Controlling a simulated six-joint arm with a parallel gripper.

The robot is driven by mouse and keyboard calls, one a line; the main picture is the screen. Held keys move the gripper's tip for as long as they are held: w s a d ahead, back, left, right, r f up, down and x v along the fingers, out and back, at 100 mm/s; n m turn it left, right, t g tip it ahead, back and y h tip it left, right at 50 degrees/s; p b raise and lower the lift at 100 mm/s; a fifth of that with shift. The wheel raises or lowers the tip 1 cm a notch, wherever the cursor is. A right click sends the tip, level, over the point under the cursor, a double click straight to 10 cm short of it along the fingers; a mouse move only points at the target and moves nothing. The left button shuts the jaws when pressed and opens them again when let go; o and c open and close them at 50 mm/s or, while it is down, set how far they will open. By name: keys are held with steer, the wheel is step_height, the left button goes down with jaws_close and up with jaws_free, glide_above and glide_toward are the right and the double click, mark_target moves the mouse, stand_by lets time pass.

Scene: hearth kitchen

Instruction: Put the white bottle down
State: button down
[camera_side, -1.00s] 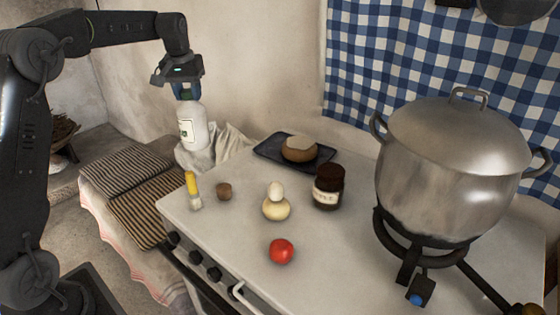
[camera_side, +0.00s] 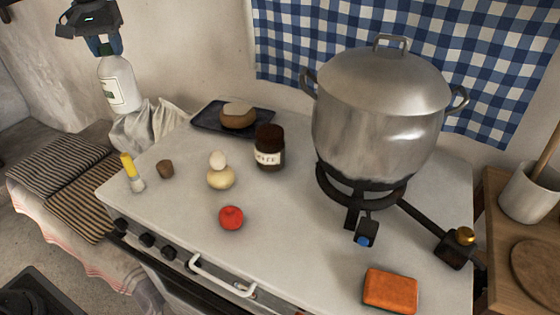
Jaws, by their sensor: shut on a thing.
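The bottle's base appears clear of the surfaces, in front of the wall and beside a crumpled pale cloth (camera_side: 150,124). The white stove top (camera_side: 180,215) lies to the lower right of the bottle.
Striped cloths (camera_side: 85,190) lie left.

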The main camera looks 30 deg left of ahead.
steer(key=d+m, duration=0.3)
steer(key=d, duration=1.7)
steer(key=s+d+m+h, duration=0.15)
steer(key=s+d, duration=0.25)
steer(key=d, duration=0.5)
steer(key=s+d+m+y, duration=0.1)
steer(key=s+d+m, duration=0.15)
steer(key=d, duration=0.65)
steer(key=s+d+f, duration=0.2)
steer(key=d+f, duration=0.9)
steer(key=f, duration=0.5)
steer(key=shift+f+h, duration=0.1)
steer(key=shift+h, duration=0.15)
steer(key=c, duration=0.7)
jaws_free()
steer(key=shift+f, duration=0.1)
steer(key=shift+o, duration=0.2)
